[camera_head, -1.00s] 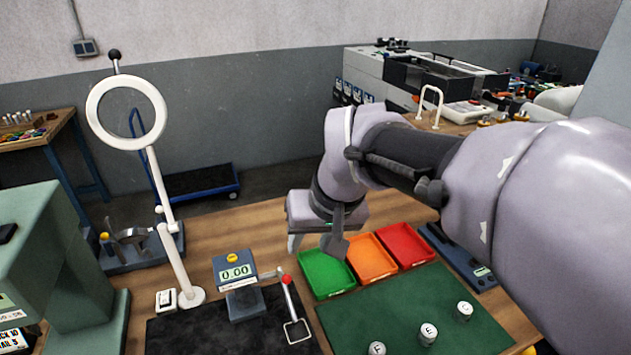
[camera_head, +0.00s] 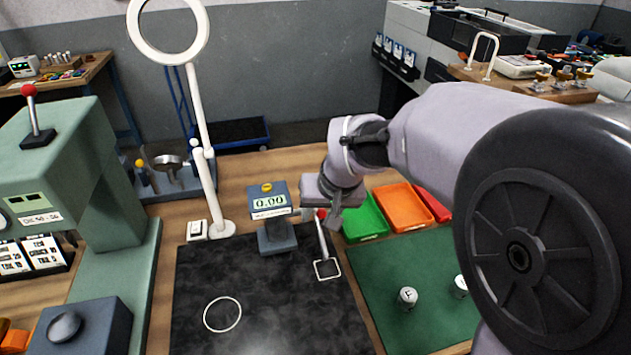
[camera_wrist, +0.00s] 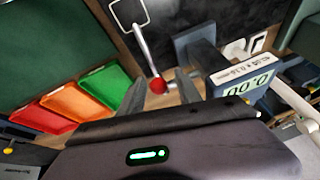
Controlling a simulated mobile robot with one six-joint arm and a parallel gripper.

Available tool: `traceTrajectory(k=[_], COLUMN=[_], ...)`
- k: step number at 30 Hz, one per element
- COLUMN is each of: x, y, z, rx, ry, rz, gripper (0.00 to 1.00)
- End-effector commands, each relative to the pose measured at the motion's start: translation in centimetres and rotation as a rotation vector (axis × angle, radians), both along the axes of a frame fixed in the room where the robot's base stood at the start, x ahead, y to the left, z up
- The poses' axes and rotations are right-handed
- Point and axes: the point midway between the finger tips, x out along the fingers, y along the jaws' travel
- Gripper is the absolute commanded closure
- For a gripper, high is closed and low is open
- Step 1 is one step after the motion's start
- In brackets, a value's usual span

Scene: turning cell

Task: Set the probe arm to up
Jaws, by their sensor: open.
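The gauge (camera_head: 270,205) has a blue-grey body, a yellow button on top and a display reading 0.00. It also shows in the wrist view (camera_wrist: 238,85). The probe arm (camera_head: 322,240) is a pale rod with a red knob, beside the gauge on its right. A white square outline lies at the rod's far end from the knob. My gripper (camera_head: 323,216) is open at the red knob. In the wrist view, the knob (camera_wrist: 158,86) appears between the spread fingertips (camera_wrist: 160,88); contact is not clear.
Green (camera_head: 365,220) and orange (camera_head: 402,207) trays stand right of the gauge, with a red one behind my arm. White marked cylinders (camera_head: 408,297) stand on a green mat. A magnifier lamp (camera_head: 203,150) rises left of the gauge. The black plate's front (camera_head: 270,300) is mostly clear.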

Motion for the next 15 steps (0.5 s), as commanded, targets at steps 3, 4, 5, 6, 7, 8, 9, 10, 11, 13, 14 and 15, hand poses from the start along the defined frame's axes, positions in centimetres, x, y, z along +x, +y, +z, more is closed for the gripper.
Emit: traceTrajectory(k=[3, 4, 5, 6, 7, 8, 9, 10, 11, 13, 14, 15], x=[-0.01, -0.01, -0.01, -0.02, -0.03, -0.03, -0.03, -0.03, -0.03, -0.03, -0.03, -0.04], y=[-0.01, -0.01, -0.01, -0.01, -0.01, -0.01, -0.01, -0.01, -0.01, -0.01, -0.02, -0.02], z=[0.04, 0.04, 0.04, 0.05, 0.04, 0.04, 0.04, 0.04, 0.04, 0.04, 0.04, 0.04], rx=[0.000, 0.000, 0.000, 0.000, 0.000, 0.000, 0.000, 0.000, 0.000, 0.000, 0.000, 0.000], ry=[0.000, 0.000, 0.000, 0.000, 0.000, 0.000, 0.000, 0.000, 0.000, 0.000, 0.000, 0.000], rz=[0.000, 0.000, 0.000, 0.000, 0.000, 0.000, 0.000, 0.000, 0.000, 0.000, 0.000, 0.000], gripper=[0.65, 0.71, 0.77, 0.85, 0.91, 0.97, 1.00, 1.00, 1.00, 1.00, 1.00, 1.00])
